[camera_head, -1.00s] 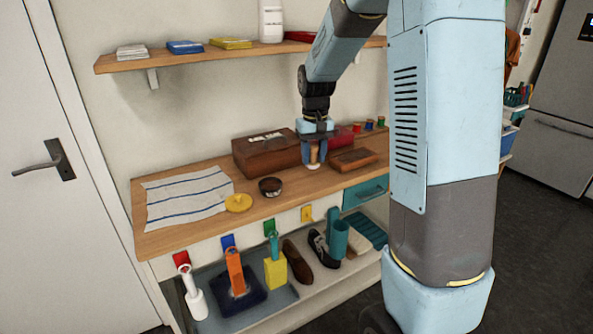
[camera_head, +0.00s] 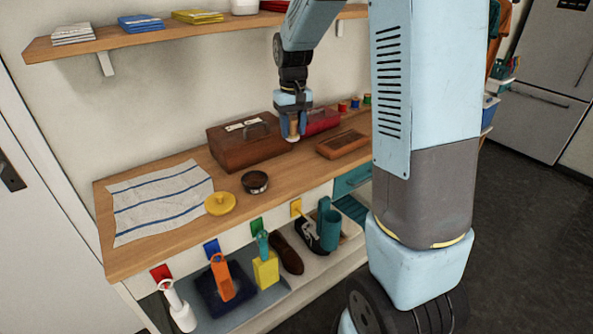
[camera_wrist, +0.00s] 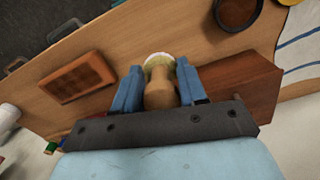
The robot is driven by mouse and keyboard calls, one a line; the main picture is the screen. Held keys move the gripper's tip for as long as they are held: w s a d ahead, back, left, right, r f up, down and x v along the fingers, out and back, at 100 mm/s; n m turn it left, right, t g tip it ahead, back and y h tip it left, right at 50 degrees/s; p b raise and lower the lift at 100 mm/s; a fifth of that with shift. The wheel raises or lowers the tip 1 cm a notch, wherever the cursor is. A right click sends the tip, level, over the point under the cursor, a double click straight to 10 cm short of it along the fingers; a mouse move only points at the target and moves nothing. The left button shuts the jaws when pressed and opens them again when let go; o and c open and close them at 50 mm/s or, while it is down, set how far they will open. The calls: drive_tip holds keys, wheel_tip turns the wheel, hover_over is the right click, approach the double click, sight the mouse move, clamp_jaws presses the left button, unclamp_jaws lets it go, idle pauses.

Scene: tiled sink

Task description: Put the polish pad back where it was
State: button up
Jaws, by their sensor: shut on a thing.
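The polish pad (camera_wrist: 159,85) has a tan wooden handle and a pale, whitish-green pad end. My gripper (camera_head: 292,128) is shut on its handle, with one blue finger on each side in the wrist view. The pad end points down toward the wooden bench top (camera_head: 135,255). I cannot tell whether it touches the bench. It hangs just in front of the brown wooden box (camera_head: 240,148). An open dark polish tin (camera_head: 255,182) stands to its left, and its yellow lid (camera_head: 220,204) lies further left.
A brown tray-like block (camera_head: 343,144) lies right of my gripper. A red box (camera_head: 322,122) and small coloured spools (camera_head: 355,103) stand behind it. A striped cloth (camera_head: 160,200) covers the left bench. A shelf (camera_head: 200,38) runs above. Shoes (camera_head: 287,254) and brushes sit below.

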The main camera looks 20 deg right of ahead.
drive_tip(key=s+d+r+n, duration=0.1)
drive_tip(key=s+d, duration=0.1)
drive_tip(key=s, duration=0.5)
drive_tip(key=s+d+r+n, duration=0.1)
drive_tip(key=s+d, duration=0.1)
drive_tip(key=s, duration=0.5)
drive_tip(key=w+a+f, duration=0.1)
drive_tip(key=w+f, duration=0.2)
drive_tip(key=w, duration=0.1)
drive_tip(key=w+a+f, duration=0.1)
drive_tip(key=w+f, duration=0.2)
drive_tip(key=w, duration=0.1)
drive_tip(key=w+a+f, duration=0.1)
drive_tip(key=w+f, duration=0.2)
drive_tip(key=w, duration=0.2)
drive_tip(key=shift+f, duration=0.1)
drive_tip(key=shift+w+a+f, duration=0.1)
drive_tip(key=shift+w+f, duration=0.25)
drive_tip(key=shift+f, duration=1.5)
drive_tip(key=shift+f, duration=0.1)
drive_tip(key=o, duration=1.1)
